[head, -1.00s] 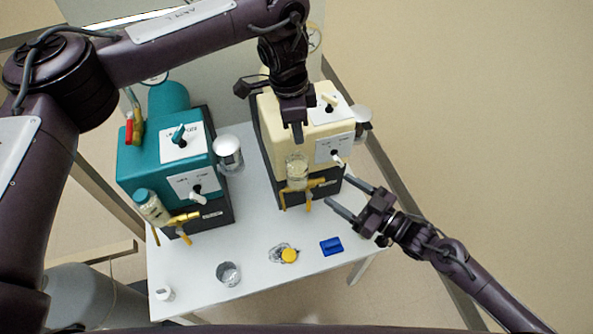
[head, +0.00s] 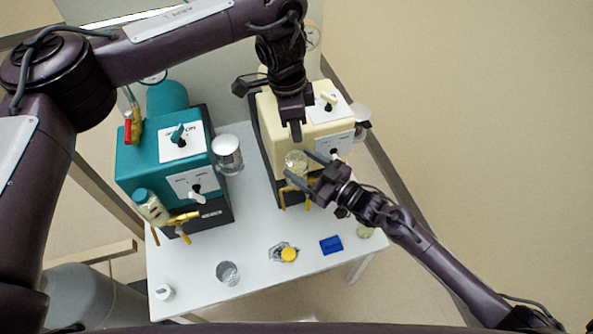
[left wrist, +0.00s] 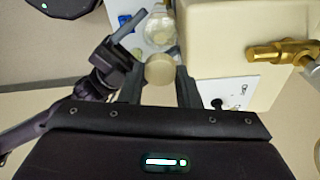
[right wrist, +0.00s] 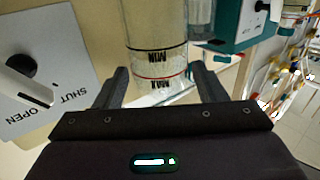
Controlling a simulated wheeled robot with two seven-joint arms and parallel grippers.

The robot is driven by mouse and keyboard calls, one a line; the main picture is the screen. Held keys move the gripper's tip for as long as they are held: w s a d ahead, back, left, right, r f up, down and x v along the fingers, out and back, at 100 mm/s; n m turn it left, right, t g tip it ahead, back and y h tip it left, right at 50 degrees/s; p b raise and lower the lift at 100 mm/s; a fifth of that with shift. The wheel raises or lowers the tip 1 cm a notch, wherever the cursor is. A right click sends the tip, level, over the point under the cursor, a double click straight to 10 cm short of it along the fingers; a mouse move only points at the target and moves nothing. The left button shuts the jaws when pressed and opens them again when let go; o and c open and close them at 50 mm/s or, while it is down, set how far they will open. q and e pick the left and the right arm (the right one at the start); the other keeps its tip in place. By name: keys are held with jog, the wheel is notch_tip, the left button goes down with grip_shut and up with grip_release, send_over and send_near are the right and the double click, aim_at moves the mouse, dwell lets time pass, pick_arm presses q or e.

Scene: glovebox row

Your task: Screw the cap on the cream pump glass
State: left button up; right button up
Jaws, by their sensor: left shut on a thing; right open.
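The cream pump (head: 285,100) stands at the right of the table. Its clear sight glass (head: 295,160) is upright at its front, above brass fittings. My left gripper (head: 297,132) is above and behind the glass in the head view. The left wrist view shows it shut on a round cream cap (left wrist: 160,70), apart from the glass (left wrist: 160,25) as seen there. My right gripper (head: 301,168) is open at the glass. In the right wrist view, the glass (right wrist: 157,50) with MIN and MAX lines shows between its fingers; contact cannot be told.
The teal pump (head: 160,155) stands left, with its own capped glass (head: 150,207).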

jog(key=shift+c, duration=0.4)
jog(key=c, duration=1.1)
pick_arm(q)
jog(key=shift+f, duration=2.5)
pick_arm(e)
jog(key=shift+o, duration=0.2)
pick_arm(q)
jog(key=shift+f, duration=0.1)
jog(key=shift+f, duration=0.8)
jog(key=shift+f, duration=0.55)
